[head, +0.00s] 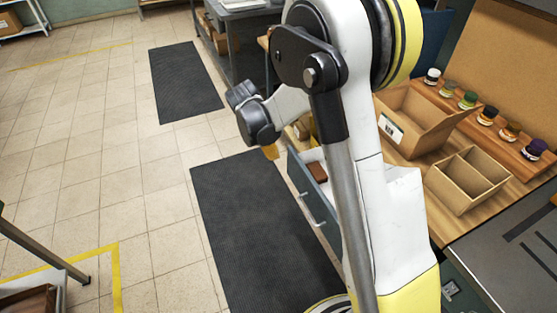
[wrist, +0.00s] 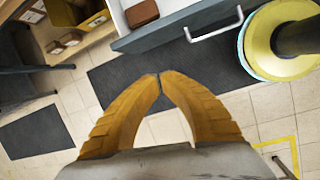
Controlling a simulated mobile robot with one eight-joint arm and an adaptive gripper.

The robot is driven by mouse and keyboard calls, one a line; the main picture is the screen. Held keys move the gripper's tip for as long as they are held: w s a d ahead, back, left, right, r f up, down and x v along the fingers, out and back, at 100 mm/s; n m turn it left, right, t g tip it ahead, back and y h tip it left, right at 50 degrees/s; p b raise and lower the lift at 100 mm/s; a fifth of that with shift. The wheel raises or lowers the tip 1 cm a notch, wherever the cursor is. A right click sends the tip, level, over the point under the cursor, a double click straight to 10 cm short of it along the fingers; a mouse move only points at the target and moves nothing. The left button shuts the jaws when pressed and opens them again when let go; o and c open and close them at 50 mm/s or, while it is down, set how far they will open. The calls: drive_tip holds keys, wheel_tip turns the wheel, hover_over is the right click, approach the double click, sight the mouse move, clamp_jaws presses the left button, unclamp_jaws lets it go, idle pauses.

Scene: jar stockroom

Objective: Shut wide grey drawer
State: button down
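The wide grey drawer (head: 316,207) stands open under the wooden counter in the head view, partly hidden behind my arm. Its front also shows at the top of the wrist view (wrist: 165,36), with a pale bar handle (wrist: 214,32) on it. A brown block (wrist: 141,13) lies inside the drawer. My gripper (wrist: 159,75) has its two orange fingers brought together at the tips, with nothing between them. In the wrist picture the tips lie below the drawer front and appear apart from it. In the head view only a bit of my gripper (head: 270,151) shows.
Dark floor mats (head: 252,222) lie in front of the counter, with open tiled floor to the left. The counter holds a cardboard bin (head: 425,118), a divided box (head: 467,181) and a row of several small jars (head: 487,115). A grey cart (head: 237,45) stands farther back.

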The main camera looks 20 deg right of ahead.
wheel_tip(320, 180, down, 7)
drive_tip(key=w+n, duration=0.1)
drive_tip(key=n, duration=0.1)
drive_tip(key=b, duration=0.6)
approach(292, 174)
drive_tip(key=shift+g+h, duration=0.4)
drive_tip(key=shift+s+d+f, duration=0.15)
drive_tip(key=shift+s+f, duration=0.7)
drive_tip(key=shift+f, duration=0.1)
drive_tip(key=shift+s+d+f, duration=0.2)
drive_tip(key=shift+s+f, duration=0.6)
drive_tip(key=shift+f, duration=0.15)
